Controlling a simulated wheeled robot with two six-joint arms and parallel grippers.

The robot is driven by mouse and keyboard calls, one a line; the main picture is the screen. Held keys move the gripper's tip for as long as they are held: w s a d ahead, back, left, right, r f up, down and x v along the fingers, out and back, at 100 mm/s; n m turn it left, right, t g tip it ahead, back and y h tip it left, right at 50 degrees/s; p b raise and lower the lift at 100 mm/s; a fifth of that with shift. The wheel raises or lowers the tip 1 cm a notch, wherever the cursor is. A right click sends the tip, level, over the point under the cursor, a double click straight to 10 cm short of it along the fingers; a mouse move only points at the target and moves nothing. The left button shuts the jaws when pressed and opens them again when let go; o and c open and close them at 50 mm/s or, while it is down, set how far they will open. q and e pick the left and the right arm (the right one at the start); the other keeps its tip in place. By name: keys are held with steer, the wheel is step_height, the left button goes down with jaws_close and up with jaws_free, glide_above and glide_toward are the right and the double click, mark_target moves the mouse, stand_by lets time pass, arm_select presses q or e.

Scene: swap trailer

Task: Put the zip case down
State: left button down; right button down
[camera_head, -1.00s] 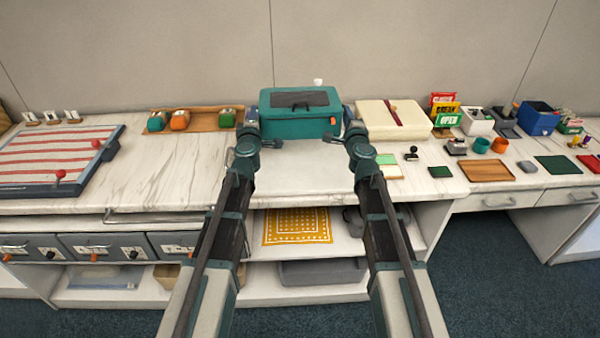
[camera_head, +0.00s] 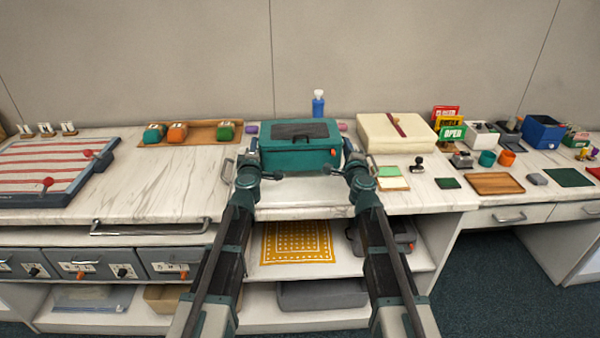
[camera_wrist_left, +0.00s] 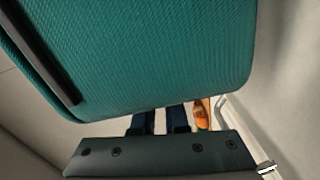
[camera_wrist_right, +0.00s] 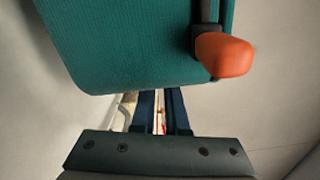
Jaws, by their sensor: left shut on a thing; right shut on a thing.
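The teal zip case (camera_head: 302,158) is level between my two hands at the counter, with a dark handle patch on its lid. It fills the upper part of the left wrist view (camera_wrist_left: 150,60) and of the right wrist view (camera_wrist_right: 125,45), where an orange pull tab (camera_wrist_right: 225,55) shows. My left gripper (camera_head: 254,150) is shut on its left side. My right gripper (camera_head: 348,153) is shut on its right side. Fingertip contact is mostly hidden. The case is over or on the pale counter (camera_head: 305,195); I cannot tell whether its underside touches.
A blue bottle (camera_head: 318,105) stands behind the case. A cream box (camera_head: 392,135) with a red strap is close on the right. A wooden tray (camera_head: 195,125) of coloured items lies back left. The marble top between tray and case is largely clear.

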arm_select(q)
steer(key=shift+r, duration=0.5)
steer(key=shift+f, duration=0.1)
arm_select(e)
steer(key=shift+r, duration=0.4)
arm_select(q)
steer(key=shift+f, duration=0.25)
arm_select(e)
steer(key=shift+f, duration=0.25)
